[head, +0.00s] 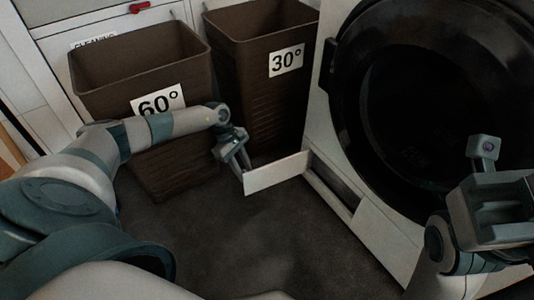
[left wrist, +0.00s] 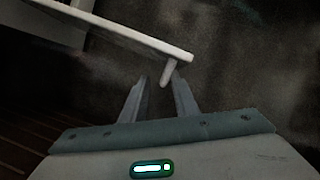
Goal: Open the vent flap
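The vent flap (head: 277,173) is a white panel low on the front of the white machine. It stands swung outward from a dark slot (head: 335,180). In the left wrist view the flap (left wrist: 138,36) shows as a pale bar with a short peg (left wrist: 167,73) near its free end. My left gripper (head: 243,176) is at the flap's free end. Its fingers (left wrist: 158,80) are apart, with the peg by the tip of the right-hand finger; I cannot tell whether they touch. My right gripper (head: 488,205) is in front of the machine's round door, its fingers not clearly visible.
Two brown bins stand behind my left arm, one marked 60° (head: 125,65) and one marked 30° (head: 255,85). The machine's large black round door (head: 420,90) fills the right. The dark floor (head: 220,235) in front of the flap is clear.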

